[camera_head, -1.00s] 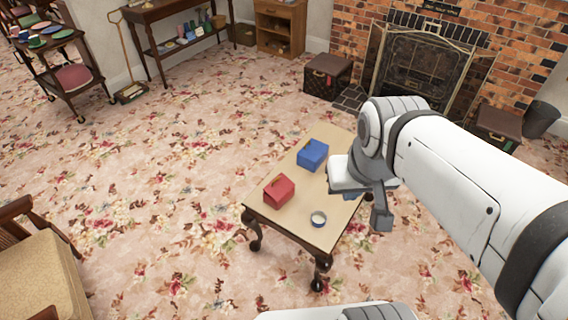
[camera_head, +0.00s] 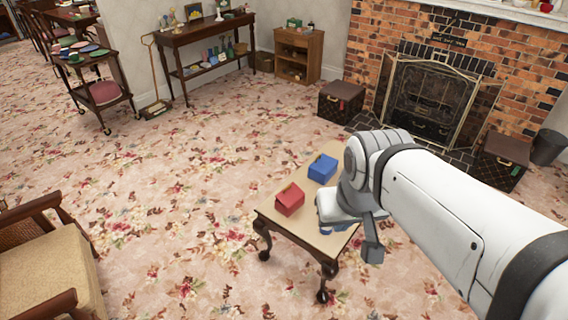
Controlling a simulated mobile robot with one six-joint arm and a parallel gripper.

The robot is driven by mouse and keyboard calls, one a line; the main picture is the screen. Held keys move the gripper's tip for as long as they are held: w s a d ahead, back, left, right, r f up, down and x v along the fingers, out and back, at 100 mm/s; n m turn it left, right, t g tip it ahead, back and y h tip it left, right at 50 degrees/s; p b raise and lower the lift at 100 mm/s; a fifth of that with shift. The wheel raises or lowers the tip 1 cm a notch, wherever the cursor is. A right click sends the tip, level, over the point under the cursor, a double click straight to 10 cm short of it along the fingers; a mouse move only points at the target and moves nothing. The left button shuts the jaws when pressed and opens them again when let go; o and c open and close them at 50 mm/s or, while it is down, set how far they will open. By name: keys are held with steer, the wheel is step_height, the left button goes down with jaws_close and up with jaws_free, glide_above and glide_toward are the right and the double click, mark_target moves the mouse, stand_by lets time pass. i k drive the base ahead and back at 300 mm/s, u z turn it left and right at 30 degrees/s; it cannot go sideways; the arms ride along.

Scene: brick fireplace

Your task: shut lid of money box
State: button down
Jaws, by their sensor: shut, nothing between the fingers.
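A small red box (camera_head: 289,199) and a small blue box (camera_head: 322,168) sit apart on a low wooden table (camera_head: 275,209). Each has a dark mark on top that may be a handle or slot. I cannot tell which is the money box, and their lids are too small to read clearly. My gripper (camera_head: 372,252) is shut and empty, pointing down at the table's right side. It is to the right of the red box and touches neither box. My white wrist covers the table's right part and most of a small round blue-rimmed tin (camera_head: 326,230).
Patterned carpet lies open left of the table. A cushioned armchair (camera_head: 45,262) stands at lower left. Behind are a brick fireplace with a screen (camera_head: 430,100), dark chests (camera_head: 341,102), a side table (camera_head: 205,36) and a trolley (camera_head: 100,75).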

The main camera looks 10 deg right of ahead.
mark_target(292, 193)
steer(key=z, duration=0.05)
steer(key=i, duration=1)
steer(key=u, duration=0.05)
